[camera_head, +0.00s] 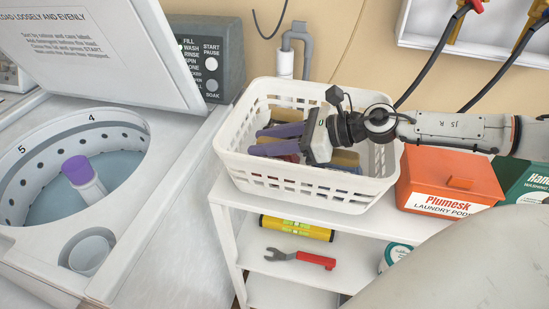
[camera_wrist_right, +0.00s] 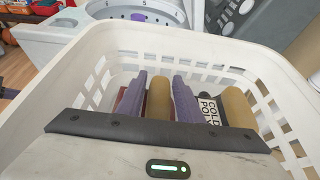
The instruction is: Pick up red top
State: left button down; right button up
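A white slatted basket (camera_head: 312,181) stands on the white shelf and holds several garments. A dark red piece of cloth (camera_head: 290,158) shows in it, mostly hidden under my right gripper (camera_head: 256,140). In the right wrist view the dark red cloth (camera_wrist_right: 122,98) lies beside the left purple finger, outside the gap. My right gripper (camera_wrist_right: 159,77) reaches into the basket with its two purple fingers apart. A tan garment (camera_wrist_right: 159,101) shows between the fingers; I cannot tell whether they touch it. My left gripper is not in view.
An open washer (camera_head: 150,235) with a raised lid is at the left. A red-orange laundry box (camera_head: 448,178) stands right of the basket. A wrench (camera_head: 300,258) and a yellow level (camera_head: 297,228) lie on the shelf below. The basket's walls surround my right gripper.

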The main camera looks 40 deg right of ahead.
grip_shut()
jog(key=shift+r, duration=0.15)
